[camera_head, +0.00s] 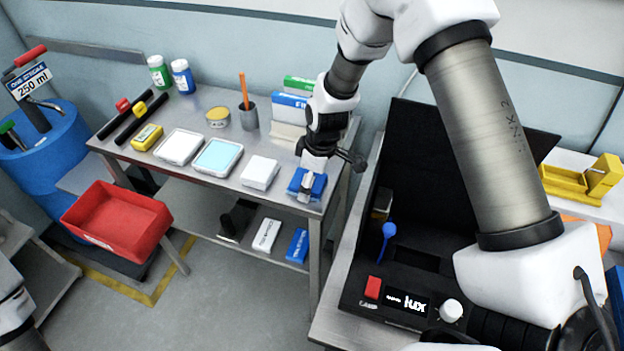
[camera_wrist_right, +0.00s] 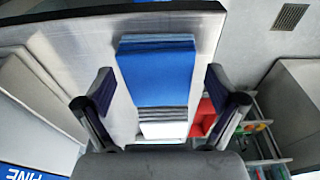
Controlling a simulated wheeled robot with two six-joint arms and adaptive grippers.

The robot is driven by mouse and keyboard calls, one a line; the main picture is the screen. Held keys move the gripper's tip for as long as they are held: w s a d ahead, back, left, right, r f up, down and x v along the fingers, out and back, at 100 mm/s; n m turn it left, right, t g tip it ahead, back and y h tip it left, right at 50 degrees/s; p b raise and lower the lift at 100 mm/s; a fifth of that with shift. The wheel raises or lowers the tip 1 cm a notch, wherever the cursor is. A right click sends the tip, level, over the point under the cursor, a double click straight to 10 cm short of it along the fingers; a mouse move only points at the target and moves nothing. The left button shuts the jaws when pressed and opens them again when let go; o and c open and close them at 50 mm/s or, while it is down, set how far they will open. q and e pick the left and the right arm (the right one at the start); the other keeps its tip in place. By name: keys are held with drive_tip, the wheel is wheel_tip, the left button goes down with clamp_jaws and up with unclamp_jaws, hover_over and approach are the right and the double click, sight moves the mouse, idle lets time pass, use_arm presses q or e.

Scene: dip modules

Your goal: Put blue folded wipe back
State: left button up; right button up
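A blue folded wipe (camera_head: 318,187) lies at the right end of the metal table, near its front corner. My right gripper (camera_head: 306,186) is at the wipe, partly covering it in the head view. In the right wrist view the blue wipe (camera_wrist_right: 155,75) lies between the two fingers of my right gripper (camera_wrist_right: 160,92). A gap shows on each side, so the gripper is open and holds nothing. Only a piece of my left arm shows at the lower left edge of the head view; its gripper is out of view.
On the metal table (camera_head: 218,97), a white pad (camera_head: 260,172), a light-blue tray (camera_head: 217,157) and a pencil cup (camera_head: 249,117) stand left of the wipe. Boxes (camera_head: 290,108) stand behind. A black lux device (camera_head: 405,300) is at right. A red bin (camera_head: 115,222) stands at left.

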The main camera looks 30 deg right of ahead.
sight(317, 184)
drive_tip(key=shift+a, duration=0.25)
drive_tip(key=shift+w+r, duration=0.1)
drive_tip(key=shift+r, duration=0.05)
drive_tip(key=shift+d+r, duration=0.15)
drive_tip(key=shift+r, duration=0.1)
wheel_tip(317, 184, up, 11)
drive_tip(key=s+d+b, duration=0.1)
drive_tip(key=b, duration=0.1)
drive_tip(key=shift+s, duration=0.25)
drive_tip(key=shift+r, duration=0.1)
